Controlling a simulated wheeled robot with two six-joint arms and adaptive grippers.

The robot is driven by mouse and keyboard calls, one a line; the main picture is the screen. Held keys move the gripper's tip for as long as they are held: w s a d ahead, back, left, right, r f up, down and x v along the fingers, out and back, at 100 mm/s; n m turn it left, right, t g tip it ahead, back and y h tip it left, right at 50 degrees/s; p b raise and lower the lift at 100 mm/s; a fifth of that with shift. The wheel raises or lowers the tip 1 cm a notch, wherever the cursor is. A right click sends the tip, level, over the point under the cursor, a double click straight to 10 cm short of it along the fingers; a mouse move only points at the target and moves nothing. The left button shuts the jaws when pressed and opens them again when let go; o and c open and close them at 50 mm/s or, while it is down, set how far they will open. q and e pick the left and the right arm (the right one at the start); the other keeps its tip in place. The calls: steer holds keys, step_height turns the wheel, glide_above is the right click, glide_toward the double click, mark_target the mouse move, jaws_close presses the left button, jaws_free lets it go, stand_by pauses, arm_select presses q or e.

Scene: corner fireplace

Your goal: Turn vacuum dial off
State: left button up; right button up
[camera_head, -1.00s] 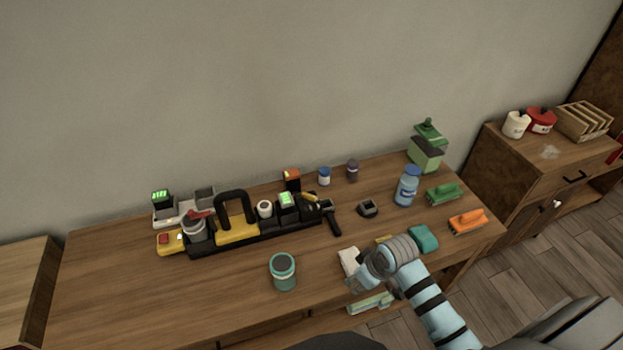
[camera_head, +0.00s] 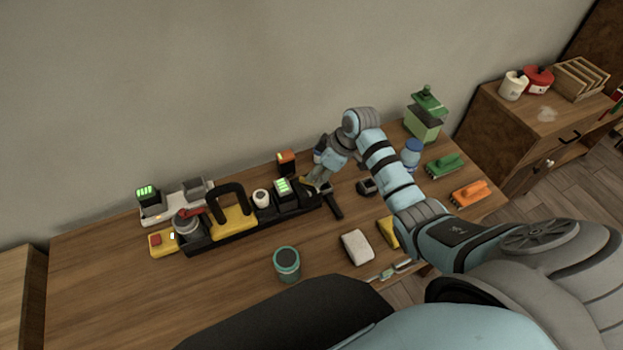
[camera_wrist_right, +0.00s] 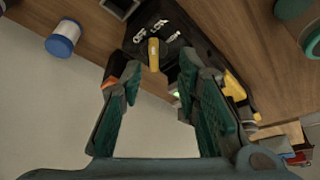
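The long black and yellow vacuum unit (camera_head: 240,226) lies on the wooden table, with a black arched handle. The yellow pointer is just beyond the fingertips; I see no contact. My left gripper is not in view.
Beside the gripper stand an orange-topped dark box (camera_head: 286,162) and, in the right wrist view, a blue-and-white jar (camera_wrist_right: 63,38). The wall is close behind. The table's front left is clear.

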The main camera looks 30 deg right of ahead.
steer(key=x, duration=0.2)
steer(key=w+x, duration=0.1)
steer(key=x, duration=0.1)
steer(key=shift+f+b, duration=0.2)
steer(key=shift+b, duration=0.15)
steer(key=shift+w+a+f, duration=0.2)
steer(key=shift+w+f, duration=0.35)
steer(key=shift+f, duration=0.1)
steer(key=shift+s+r, duration=0.1)
steer(key=shift+s, duration=0.05)
steer(key=shift+s+r, duration=0.15)
steer(key=shift+s, duration=0.1)
steer(key=shift+c, duration=0.7)
steer(key=c, duration=0.3)
jaws_close()
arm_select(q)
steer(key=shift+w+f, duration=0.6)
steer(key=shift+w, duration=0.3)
